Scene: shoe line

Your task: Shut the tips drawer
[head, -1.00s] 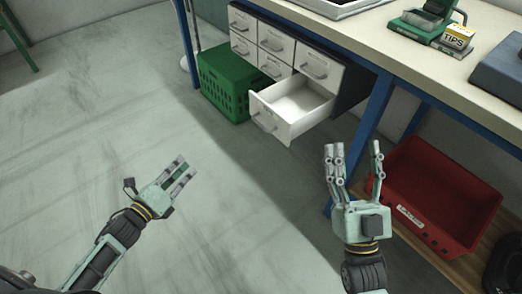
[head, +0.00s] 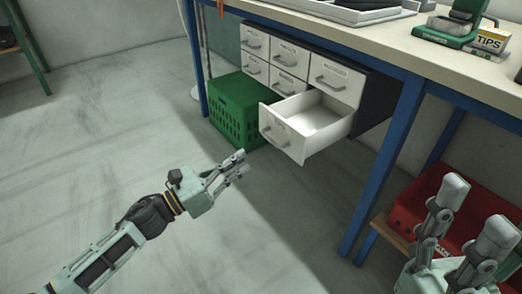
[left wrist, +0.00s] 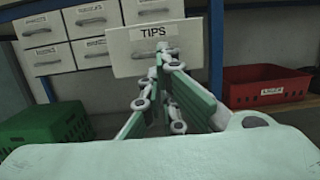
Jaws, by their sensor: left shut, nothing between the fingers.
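The tips drawer (head: 286,136) is the lower right drawer of the small white cabinet under the bench. It stands pulled out, and its inside looks empty. In the left wrist view its front (left wrist: 127,59) reads TIPS and faces me, with the handle partly behind my fingers. My left gripper (head: 239,164) is shut and empty, in front of and below the drawer front in the head view, apart from it. My right gripper (head: 476,210) is open and empty at the lower right, near the red crate and away from the drawer.
A green crate (head: 232,120) stands on the floor left of the drawer. The blue bench leg (head: 388,165) is to its right. A red crate (head: 405,213) sits on a low shelf. A TIPS box (head: 490,41) is on the bench. The floor before the drawer is clear.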

